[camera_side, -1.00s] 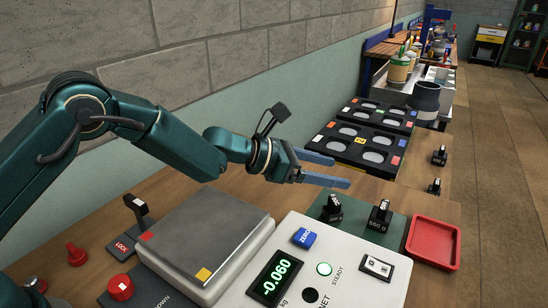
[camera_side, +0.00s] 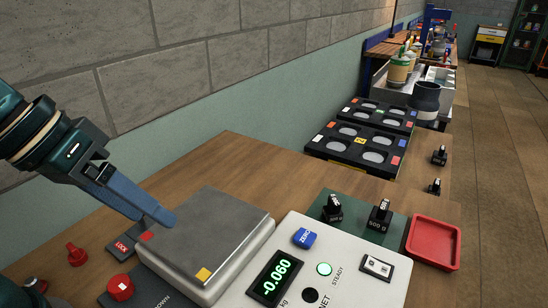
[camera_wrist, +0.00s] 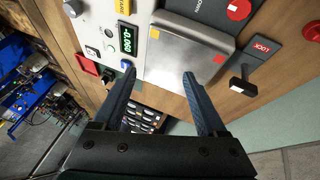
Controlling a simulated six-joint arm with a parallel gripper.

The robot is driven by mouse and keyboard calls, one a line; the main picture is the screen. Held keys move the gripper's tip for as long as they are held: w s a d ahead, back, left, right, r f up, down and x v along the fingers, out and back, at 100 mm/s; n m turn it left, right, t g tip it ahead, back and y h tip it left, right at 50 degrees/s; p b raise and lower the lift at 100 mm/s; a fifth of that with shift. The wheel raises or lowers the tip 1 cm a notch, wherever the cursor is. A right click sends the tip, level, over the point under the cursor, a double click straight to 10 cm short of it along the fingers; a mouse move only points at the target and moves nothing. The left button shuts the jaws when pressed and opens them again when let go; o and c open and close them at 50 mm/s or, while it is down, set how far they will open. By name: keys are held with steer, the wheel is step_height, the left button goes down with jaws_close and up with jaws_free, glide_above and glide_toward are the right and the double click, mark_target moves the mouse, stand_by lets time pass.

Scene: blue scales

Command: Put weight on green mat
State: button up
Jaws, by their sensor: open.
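The green mat (camera_side: 352,236) lies on the bench behind the scale's control panel. Two black weights stand upright on it: one (camera_side: 332,209) at its left and one marked 500 (camera_side: 380,217) at its right. Two more black weights, a far one (camera_side: 440,156) and a nearer one (camera_side: 434,187), stand on bare wood to the right. My gripper (camera_side: 168,214) is open and empty, pointing down at the left rear edge of the metal pan (camera_side: 226,232). The wrist view shows the fingers (camera_wrist: 160,75) apart with the empty pan (camera_wrist: 185,55) beyond them.
The scale display (camera_side: 271,277) reads -0.060. A red tray (camera_side: 433,243) sits right of the mat. Black racks (camera_side: 357,148) with round recesses stand behind. A LOCK lever (camera_side: 137,207) and red knobs are left of the pan. Bare bench lies between pan and racks.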

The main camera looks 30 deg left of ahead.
steer(key=s+a+f+m+y, duration=0.1)
steer(key=s+a+y, duration=0.1)
steer(key=a, duration=0.3)
steer(key=shift+s+a+f+m+t+y, duration=0.15)
steer(key=shift+s+f+m+t+y, duration=0.15)
steer(key=shift+s+f+m+y, duration=0.1)
stand_by(0.6)
